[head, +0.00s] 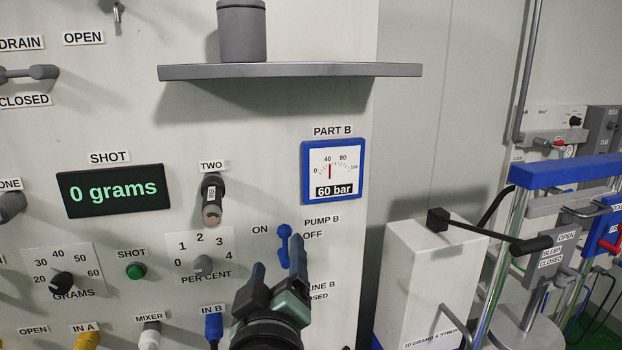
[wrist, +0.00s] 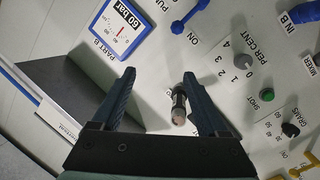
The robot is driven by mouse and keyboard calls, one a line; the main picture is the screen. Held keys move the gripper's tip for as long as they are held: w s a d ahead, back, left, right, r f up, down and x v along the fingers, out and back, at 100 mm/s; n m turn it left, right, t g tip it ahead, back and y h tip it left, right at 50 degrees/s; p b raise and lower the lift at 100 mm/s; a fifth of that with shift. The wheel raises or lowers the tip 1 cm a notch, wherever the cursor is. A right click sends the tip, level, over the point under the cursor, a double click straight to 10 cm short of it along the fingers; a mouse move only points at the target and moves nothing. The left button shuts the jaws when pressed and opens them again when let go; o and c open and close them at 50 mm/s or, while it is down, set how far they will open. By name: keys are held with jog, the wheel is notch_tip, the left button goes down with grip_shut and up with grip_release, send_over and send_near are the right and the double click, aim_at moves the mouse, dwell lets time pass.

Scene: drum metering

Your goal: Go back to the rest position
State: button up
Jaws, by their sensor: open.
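My gripper (head: 277,268) is open and empty in front of the panel, at the lower middle of the head view. Its fingertips are just below the blue PUMP B switch (head: 284,240), whose lower part they partly cover. I cannot tell whether they touch it. In the wrist view the open fingers (wrist: 159,78) point at the panel, with the dark TWO knob (wrist: 179,105) showing between them and the blue switch (wrist: 190,14) beyond the tips.
The shot display (head: 113,190) reads 0 grams and the PART B gauge (head: 331,172) reads 60 bar. A grey shelf (head: 290,71) with a grey canister (head: 242,30) juts out above. A white box with a black-handled lever (head: 490,236) stands at right.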

jog(key=s+d+r+m+t, duration=0.1)
jog(key=s+r+m+t, duration=0.1)
jog(key=s+r, duration=0.3)
jog(key=s+d+r+m+t, duration=0.2)
jog(key=s+r, duration=0.4)
jog(key=r, duration=0.7)
jog(key=s+d+r+m+t, duration=0.1)
jog(key=s+r+m+t, duration=0.3)
jog(key=r, duration=0.6)
jog(key=shift+s+d+t+h, duration=0.3)
jog(key=shift+s+d+t, duration=0.1)
jog(key=shift+s+t, duration=0.45)
jog(key=shift+w, duration=0.15)
